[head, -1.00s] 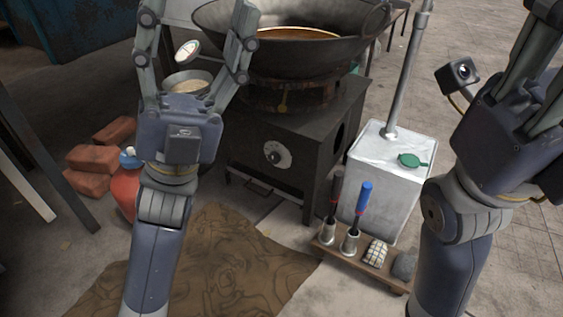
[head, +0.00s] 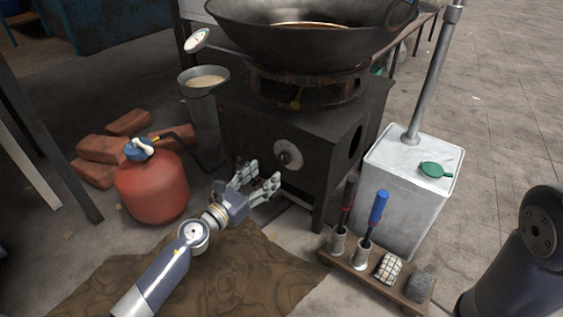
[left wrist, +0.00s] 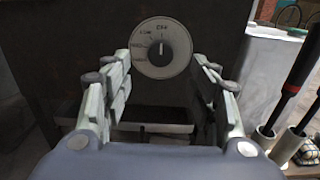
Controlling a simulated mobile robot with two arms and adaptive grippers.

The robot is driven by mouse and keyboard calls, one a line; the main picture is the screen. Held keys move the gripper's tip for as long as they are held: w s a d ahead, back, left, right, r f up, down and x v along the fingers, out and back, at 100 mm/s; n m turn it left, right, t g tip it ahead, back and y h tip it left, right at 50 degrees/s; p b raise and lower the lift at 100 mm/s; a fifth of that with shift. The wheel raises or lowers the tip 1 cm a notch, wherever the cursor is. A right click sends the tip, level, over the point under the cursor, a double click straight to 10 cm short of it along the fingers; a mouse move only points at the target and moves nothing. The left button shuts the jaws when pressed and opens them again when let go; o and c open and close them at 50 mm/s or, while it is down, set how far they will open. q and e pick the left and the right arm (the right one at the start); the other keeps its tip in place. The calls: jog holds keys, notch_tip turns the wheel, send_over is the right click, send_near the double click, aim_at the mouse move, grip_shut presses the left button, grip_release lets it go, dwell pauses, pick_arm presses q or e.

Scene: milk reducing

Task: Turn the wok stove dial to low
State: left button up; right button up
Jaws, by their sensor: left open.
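The wok stove (head: 262,138) is a dark metal box with a large black wok (head: 310,45) on its burner ring. Its round grey dial (head: 288,155) is on the front face, and shows in the left wrist view (left wrist: 161,48) with its pointer upright at a top mark that seems to read OFF; other marks are on its left side. My left gripper (head: 261,182) is open and empty, low in front of the stove and a little below the dial. In the left wrist view its fingers (left wrist: 163,90) stand apart on either side below the dial. My right gripper is out of view.
A red gas tank (head: 152,187) stands left of my left arm, with bricks (head: 104,150) behind it. A white container (head: 405,195) and a wooden tool rack (head: 372,278) stand right of the stove. A brown mat (head: 235,270) lies in front.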

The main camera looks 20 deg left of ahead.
aim_at(282, 159)
pick_arm(q)
jog(key=b+x, duration=0.1)
jog(key=x, duration=0.7)
jog(key=c, duration=1.1)
